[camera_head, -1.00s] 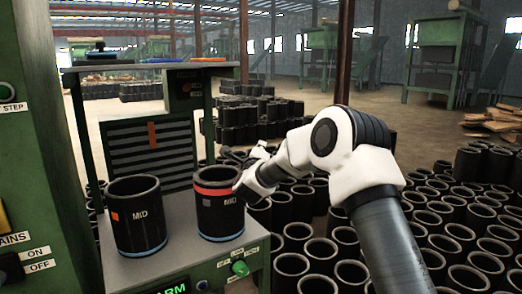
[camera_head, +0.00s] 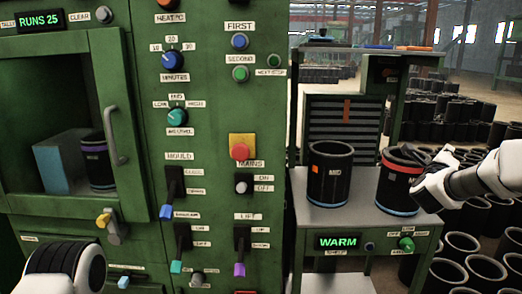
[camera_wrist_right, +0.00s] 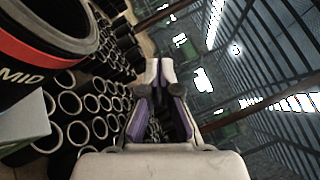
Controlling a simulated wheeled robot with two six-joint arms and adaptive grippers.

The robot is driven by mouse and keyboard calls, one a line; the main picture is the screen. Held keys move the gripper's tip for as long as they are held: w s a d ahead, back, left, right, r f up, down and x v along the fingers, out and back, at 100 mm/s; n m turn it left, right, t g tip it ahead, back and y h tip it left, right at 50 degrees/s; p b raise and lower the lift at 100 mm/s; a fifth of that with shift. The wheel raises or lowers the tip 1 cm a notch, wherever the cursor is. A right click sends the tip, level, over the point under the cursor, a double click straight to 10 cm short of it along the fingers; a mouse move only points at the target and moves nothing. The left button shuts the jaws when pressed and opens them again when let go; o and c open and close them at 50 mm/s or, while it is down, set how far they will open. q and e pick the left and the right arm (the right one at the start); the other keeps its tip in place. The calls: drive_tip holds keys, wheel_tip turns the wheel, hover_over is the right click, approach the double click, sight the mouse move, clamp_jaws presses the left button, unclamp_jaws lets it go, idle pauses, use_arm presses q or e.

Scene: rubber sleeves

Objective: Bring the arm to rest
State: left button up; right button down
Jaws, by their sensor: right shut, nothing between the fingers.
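My right gripper (camera_head: 414,153) is shut and empty. In the head view it shows small beside the upper right of a black sleeve with a red band (camera_head: 398,186); whether they touch is unclear. In the right wrist view the gripper (camera_wrist_right: 157,72) has its fingers together, and the red-banded sleeve (camera_wrist_right: 45,35) is apart at the upper left. Another black sleeve marked MID (camera_head: 330,175) stands upright on the grey shelf (camera_head: 345,217). My left gripper is out of view; a rounded joint of my left arm shows at the lower left.
A green machine (camera_head: 145,50) with knobs, levers and a red button (camera_head: 240,151) fills the left. Many black sleeves (camera_head: 465,250) crowd the floor at right. A WARM display (camera_head: 338,241) fronts the shelf.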

drive_tip(key=a+f+n+y, duration=0.1)
drive_tip(key=a+f+n, duration=0.1)
drive_tip(key=f, duration=0.6)
drive_tip(key=a+f+n+y, duration=0.2)
drive_tip(key=a+f, duration=0.2)
drive_tip(key=f, duration=0.4)
drive_tip(key=a+f+n+y, duration=0.2)
drive_tip(key=a+f, duration=0.1)
drive_tip(key=f, duration=0.6)
drive_tip(key=shift+s+a+n+g, duration=0.3)
drive_tip(key=shift+s+a+n, duration=0.05)
drive_tip(key=shift+s+n, duration=0.05)
drive_tip(key=s+a+f+n+g+y, duration=0.3)
drive_tip(key=s+a+f+n, duration=0.35)
drive_tip(key=s+f, duration=0.6)
drive_tip(key=s+a+f+n+g+y, duration=0.4)
drive_tip(key=s+a+f+n, duration=0.3)
drive_tip(key=s+f, duration=0.6)
drive_tip(key=s+a+f+n+g+y, duration=0.1)
drive_tip(key=s+a+n+g, duration=0.3)
drive_tip(key=s, duration=0.6)
drive_tip(key=s+a+f+n+g+y, duration=0.1)
drive_tip(key=s+a+n+g, duration=0.15)
drive_tip(key=s+n, duration=0.55)
wheel_tip(320, 180, up, 13)
drive_tip(key=s+p, duration=0.1)
drive_tip(key=p, duration=1.2)
drive_tip(key=shift+s+a+r+m, duration=0.2)
drive_tip(key=shift+s+a+m, duration=0.05)
drive_tip(key=shift+m, duration=0.1)
